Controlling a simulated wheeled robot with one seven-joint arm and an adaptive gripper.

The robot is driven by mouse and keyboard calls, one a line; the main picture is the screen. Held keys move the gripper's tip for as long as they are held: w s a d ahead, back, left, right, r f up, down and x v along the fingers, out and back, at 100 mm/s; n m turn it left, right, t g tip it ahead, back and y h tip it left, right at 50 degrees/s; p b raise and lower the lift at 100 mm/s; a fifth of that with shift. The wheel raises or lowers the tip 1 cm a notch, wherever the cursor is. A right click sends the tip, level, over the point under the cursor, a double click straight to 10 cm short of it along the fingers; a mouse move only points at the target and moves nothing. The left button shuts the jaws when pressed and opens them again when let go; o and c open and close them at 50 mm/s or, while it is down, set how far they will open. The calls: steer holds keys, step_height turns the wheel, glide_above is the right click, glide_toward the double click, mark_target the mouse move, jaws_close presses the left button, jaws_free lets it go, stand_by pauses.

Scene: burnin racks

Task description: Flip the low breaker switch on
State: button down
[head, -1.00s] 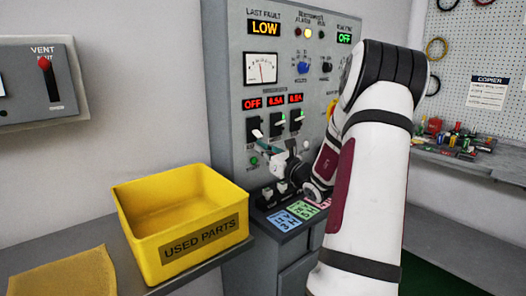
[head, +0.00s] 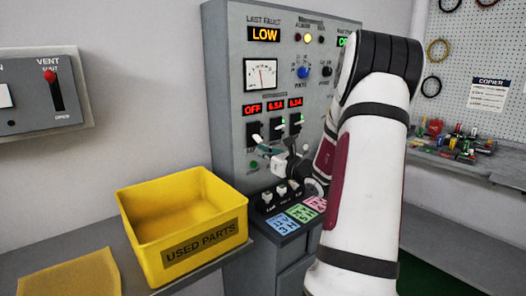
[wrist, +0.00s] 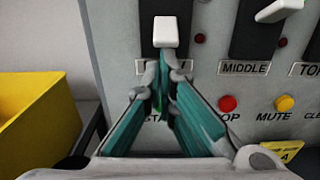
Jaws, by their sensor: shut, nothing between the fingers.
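The low breaker (head: 254,132) is the leftmost of three black breakers on the grey panel (head: 230,90); the red display above it (head: 252,108) reads OFF. Its white toggle (wrist: 166,32) is down in the wrist view, its end just above the fingertips. My gripper (wrist: 163,62) is shut and empty, its teal fingers together in front of the breaker's name plate, which they mostly hide. In the head view my gripper (head: 264,147) is at the lower part of this breaker. I cannot tell whether the tips touch the toggle.
The middle breaker (wrist: 254,30) stands to the right. Below are a red button (wrist: 228,104) and a yellow MUTE button (wrist: 284,103). A yellow used-parts bin (head: 190,242) stands left on a grey shelf. A vent switch box (head: 40,90) hangs on the left wall.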

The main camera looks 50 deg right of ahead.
mark_target(259, 141)
steer(key=shift+s+r+g+y+p, duration=0.2)
steer(key=shift+r+g+y+p, duration=0.15)
steer(key=shift+p, duration=0.6)
steer(key=shift+s+a+r+g+y+p, duration=0.15)
steer(key=shift+r+g+p, duration=0.7)
steer(key=shift+p, duration=1.05)
steer(key=shift+s+r+g+y+p, duration=0.25)
steer(key=shift+r+g+p, duration=0.55)
steer(key=shift+p, duration=1.1)
steer(key=shift+s+a+r+g+y+p, duration=0.15)
steer(key=shift+r+g+p, duration=0.4)
steer(key=shift+g+p, duration=0.95)
steer(key=shift+s+d+t+p, duration=0.1)
steer(key=shift+t+p, duration=0.3)
steer(key=shift+p, duration=0.05)
steer(key=s+a+r+p, duration=0.1)
steer(key=s+r+p, duration=0.4)
steer(key=s+r, duration=0.1)
steer(key=shift+s+a+r, duration=0.25)
steer(key=shift+r, duration=0.4)
